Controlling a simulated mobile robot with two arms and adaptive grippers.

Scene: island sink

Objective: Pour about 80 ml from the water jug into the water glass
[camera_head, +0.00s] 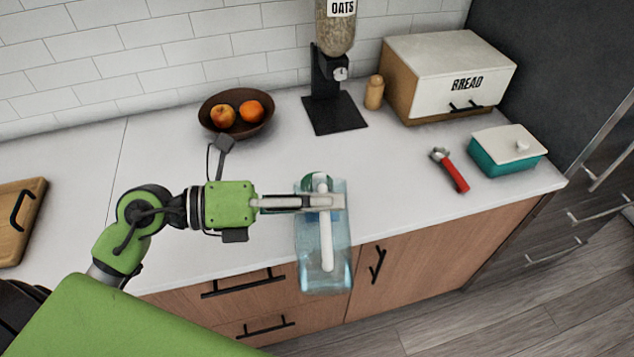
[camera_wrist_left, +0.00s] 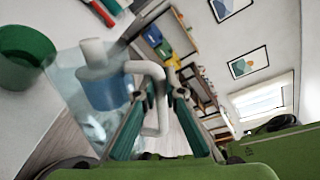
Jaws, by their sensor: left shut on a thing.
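The water jug (camera_head: 322,262) is clear and bluish with a long white handle (camera_head: 327,245). It is held up in front of the counter's front edge in the head view. In the left wrist view the jug (camera_wrist_left: 85,95) shows a blue and white top. My left gripper (camera_head: 330,202) is shut on the handle. A green cup (camera_wrist_left: 27,58), which seems to be the water glass, stands on the counter beside the jug in the left wrist view. In the head view it is mostly hidden behind the gripper and jug. I cannot tell the water level. My right gripper is not in view.
A fruit bowl (camera_head: 208,122), a black oats dispenser (camera_head: 335,115), a pepper mill (camera_head: 374,93) and a bread box (camera_head: 440,85) stand along the back. A red-handled tool (camera_head: 454,175) and a teal butter dish (camera_head: 500,158) lie right. A cutting board (camera_head: 18,225) is far left.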

